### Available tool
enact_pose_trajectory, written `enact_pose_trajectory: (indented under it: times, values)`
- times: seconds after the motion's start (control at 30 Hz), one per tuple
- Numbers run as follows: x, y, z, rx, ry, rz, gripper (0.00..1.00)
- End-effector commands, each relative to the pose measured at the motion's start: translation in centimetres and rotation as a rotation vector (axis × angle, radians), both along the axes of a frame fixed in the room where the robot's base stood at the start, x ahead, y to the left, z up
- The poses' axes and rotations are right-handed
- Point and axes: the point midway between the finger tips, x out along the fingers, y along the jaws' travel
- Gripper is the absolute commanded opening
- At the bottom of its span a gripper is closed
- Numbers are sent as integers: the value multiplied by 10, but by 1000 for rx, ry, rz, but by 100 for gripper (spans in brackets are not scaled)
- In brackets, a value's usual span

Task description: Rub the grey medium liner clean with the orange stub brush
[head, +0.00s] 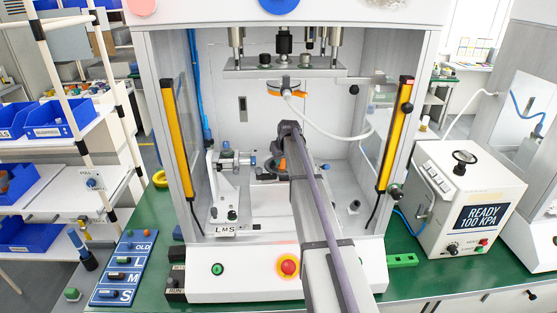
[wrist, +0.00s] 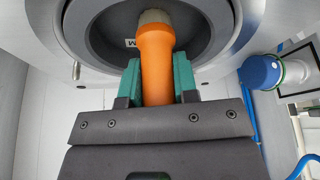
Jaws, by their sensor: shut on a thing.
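My gripper (wrist: 157,82) is shut on the orange stub brush (wrist: 156,62), with teal fingers on both sides of its handle. The brush's pale bristle end (wrist: 155,16) points into the round opening of the grey medium liner (wrist: 103,38), marked M. The bristles overlap the liner's opening in the wrist view; I cannot tell whether they touch its wall. The liner sits inside a wider light metal ring (wrist: 45,30). In the head view a bit of the orange brush (head: 282,165) shows beside my arm inside the press. My arm hides most of the liner and gripper there.
A clamp fixture (head: 232,160) stands left of the liner, above an LMS-marked block (head: 225,228). The press head plate (head: 284,66) hangs above. Yellow light bars (head: 177,128) flank the opening. A blue board (head: 124,268) marked OLD, M and S lies outside left.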

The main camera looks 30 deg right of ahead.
Motion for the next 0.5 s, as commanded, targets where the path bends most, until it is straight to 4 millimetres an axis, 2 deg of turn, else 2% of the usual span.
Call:
enact_pose_trajectory:
  times: [0.17,0.5]
  values:
    - [-4,-9,-1,0,0,-1,0]
    - [-3,-7,-3,0,1,0,0]
